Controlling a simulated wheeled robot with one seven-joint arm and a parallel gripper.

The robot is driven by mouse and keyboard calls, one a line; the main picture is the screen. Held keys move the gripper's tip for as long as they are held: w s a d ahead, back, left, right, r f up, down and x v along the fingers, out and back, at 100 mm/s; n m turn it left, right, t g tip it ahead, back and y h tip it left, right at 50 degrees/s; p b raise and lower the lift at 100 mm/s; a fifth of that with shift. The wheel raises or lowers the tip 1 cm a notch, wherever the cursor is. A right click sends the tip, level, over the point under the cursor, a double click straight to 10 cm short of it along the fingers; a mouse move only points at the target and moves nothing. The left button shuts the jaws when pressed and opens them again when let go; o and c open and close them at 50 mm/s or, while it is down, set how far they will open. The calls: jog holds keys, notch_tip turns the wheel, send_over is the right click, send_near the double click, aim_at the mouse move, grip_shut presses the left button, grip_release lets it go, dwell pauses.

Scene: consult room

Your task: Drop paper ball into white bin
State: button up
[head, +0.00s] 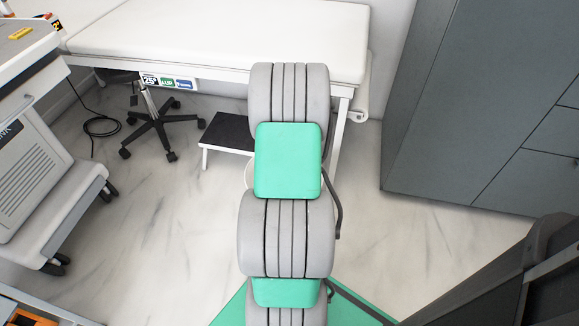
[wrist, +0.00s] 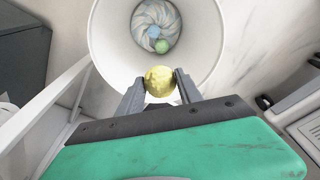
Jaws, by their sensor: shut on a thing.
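In the wrist view, my gripper (wrist: 160,86) is shut on a yellow crumpled paper ball (wrist: 159,81). The ball sits between the two grey fingertips, in front of the near part of the white bin's opening. The white bin (wrist: 107,38) is round, and I look down into it. How high the held ball is above the rim I cannot tell. In the head view my arm hides the gripper, the ball and nearly all of the bin.
A white exam table (head: 215,35) stands at the back, with a dark-topped step stool (head: 228,131) by it. A grey cabinet (head: 470,100) is on the right. A wheeled stool base (head: 158,122) and a white wheeled cart (head: 45,170) are on the left. Marble floor is open between.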

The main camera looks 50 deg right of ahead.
jog(key=shift+s+d+f, duration=0.35)
jog(key=shift+s+f, duration=0.05)
jog(key=shift+f, duration=0.25)
jog(key=shift+s+d+f, duration=0.35)
jog(key=shift+s+f, duration=0.05)
jog(key=shift+f, duration=0.2)
notch_tip(320, 180, down, 6)
jog(key=b, duration=0.4)
jog(key=shift+r+b, duration=0.15)
jog(key=shift+b, duration=0.2)
jog(key=o, duration=1.4)
jog(key=shift+c, duration=0.2)
jog(key=shift+r, duration=0.1)
notch_tip(320, 180, up, 8)
jog(key=s+p, duration=0.1)
jog(key=p, duration=0.2)
jog(key=shift+a+f, duration=0.2)
